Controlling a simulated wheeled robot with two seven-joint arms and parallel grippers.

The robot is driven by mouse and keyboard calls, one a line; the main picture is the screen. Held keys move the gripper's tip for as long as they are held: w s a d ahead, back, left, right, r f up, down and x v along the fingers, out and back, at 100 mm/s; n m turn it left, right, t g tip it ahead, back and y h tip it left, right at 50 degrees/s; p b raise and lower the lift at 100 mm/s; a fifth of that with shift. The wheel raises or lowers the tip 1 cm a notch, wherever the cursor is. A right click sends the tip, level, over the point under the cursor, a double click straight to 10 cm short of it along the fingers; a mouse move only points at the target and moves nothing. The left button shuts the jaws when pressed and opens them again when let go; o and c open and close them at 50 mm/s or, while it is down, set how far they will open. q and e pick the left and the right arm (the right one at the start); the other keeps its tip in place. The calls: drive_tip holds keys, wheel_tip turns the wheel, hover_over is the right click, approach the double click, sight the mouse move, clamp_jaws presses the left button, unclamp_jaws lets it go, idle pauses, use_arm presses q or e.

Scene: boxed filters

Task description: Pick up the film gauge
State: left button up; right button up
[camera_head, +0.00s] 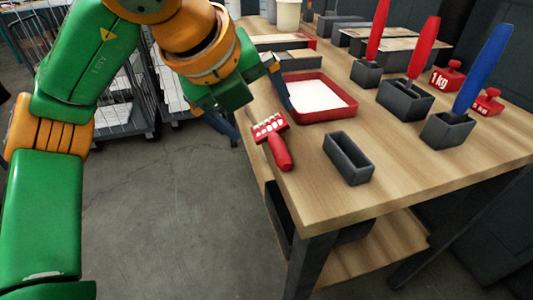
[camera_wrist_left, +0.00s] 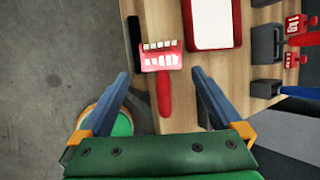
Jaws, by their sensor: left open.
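The film gauge (camera_head: 278,149) is a red tool with a handle and a wide head bearing rows of white marks. It lies on the wooden table close to its left edge. In the left wrist view the film gauge (camera_wrist_left: 163,92) shows between my two fingers, its handle pointing toward the gripper's palm. My left gripper (camera_head: 261,124) is open and empty, beside and seemingly above the gauge; the exact height gap is hard to tell. In the left wrist view the gripper (camera_wrist_left: 160,73) has its fingers spread wide on either side of the handle. My right gripper is not in view.
A red-rimmed white tray (camera_head: 352,108) lies just behind the gauge. An empty dark holder (camera_head: 348,158) stands to its right. Farther right are holders with red and blue-handled tools and red weights (camera_head: 447,75). A wire cart (camera_head: 118,95) stands beyond the table's left edge.

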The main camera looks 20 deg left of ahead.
sight(271, 130)
use_arm(q)
drive_tip(key=x, duration=0.5)
drive_tip(key=shift+d, duration=0.15)
drive_tip(key=shift+r, duration=0.1)
drive_tip(key=c, duration=1.2)
drive_tip(key=shift+r, duration=0.1)
